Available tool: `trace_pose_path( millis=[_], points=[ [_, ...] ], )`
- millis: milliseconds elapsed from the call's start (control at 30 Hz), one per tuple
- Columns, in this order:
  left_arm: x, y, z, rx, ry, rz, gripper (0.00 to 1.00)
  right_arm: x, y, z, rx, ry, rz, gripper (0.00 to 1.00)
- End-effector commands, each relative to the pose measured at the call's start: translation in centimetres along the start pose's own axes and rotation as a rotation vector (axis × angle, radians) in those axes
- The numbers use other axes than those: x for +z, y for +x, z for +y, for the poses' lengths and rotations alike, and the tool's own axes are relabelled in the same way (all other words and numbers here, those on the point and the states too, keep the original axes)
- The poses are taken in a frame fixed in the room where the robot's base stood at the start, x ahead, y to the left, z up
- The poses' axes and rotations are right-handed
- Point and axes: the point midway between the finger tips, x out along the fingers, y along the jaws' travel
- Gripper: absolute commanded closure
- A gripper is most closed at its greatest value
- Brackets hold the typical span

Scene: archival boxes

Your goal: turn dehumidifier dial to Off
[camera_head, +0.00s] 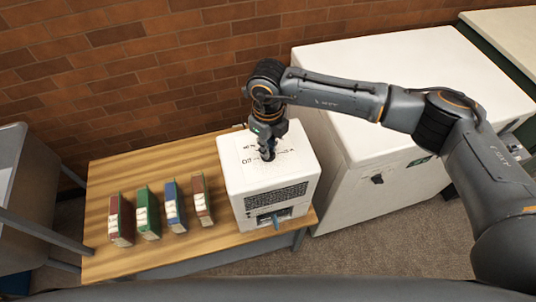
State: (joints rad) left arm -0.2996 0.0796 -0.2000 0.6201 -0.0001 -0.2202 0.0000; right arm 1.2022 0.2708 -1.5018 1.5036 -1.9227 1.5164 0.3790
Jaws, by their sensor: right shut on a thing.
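The dehumidifier (243,184) is a white box with a dark front grille, standing at the right end of a wooden table. Dark printed markings show on its top face. My right gripper (268,154) points down onto the middle of that top face. It is shut on the dial there, which the fingers hide almost wholly, so I cannot read its setting. My left gripper is not in view.
Several bound books, such as the green one (147,212), stand in a row on the wooden table (105,183). A large white cabinet (375,95) stands close to the right. A brick wall (130,70) is behind, and a grey cart (30,200) is at the left.

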Motion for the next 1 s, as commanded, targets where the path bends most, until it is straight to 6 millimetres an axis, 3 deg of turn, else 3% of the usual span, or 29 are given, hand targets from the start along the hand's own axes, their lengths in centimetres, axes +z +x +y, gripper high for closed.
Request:
trace_pose_path(
  millis=[33,500,1000],
  points=[
    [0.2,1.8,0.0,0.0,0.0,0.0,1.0,0.1,0.8,-0.1,-0.004,-0.043,-0.004,1.0],
    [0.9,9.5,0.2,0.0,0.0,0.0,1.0,0.1,0.7,-0.1,-0.004,-0.489,-0.004,1.0],
    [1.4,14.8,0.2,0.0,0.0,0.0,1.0,0.1,0.2,-0.1,-0.004,-0.876,-0.004,1.0]
  ],
)
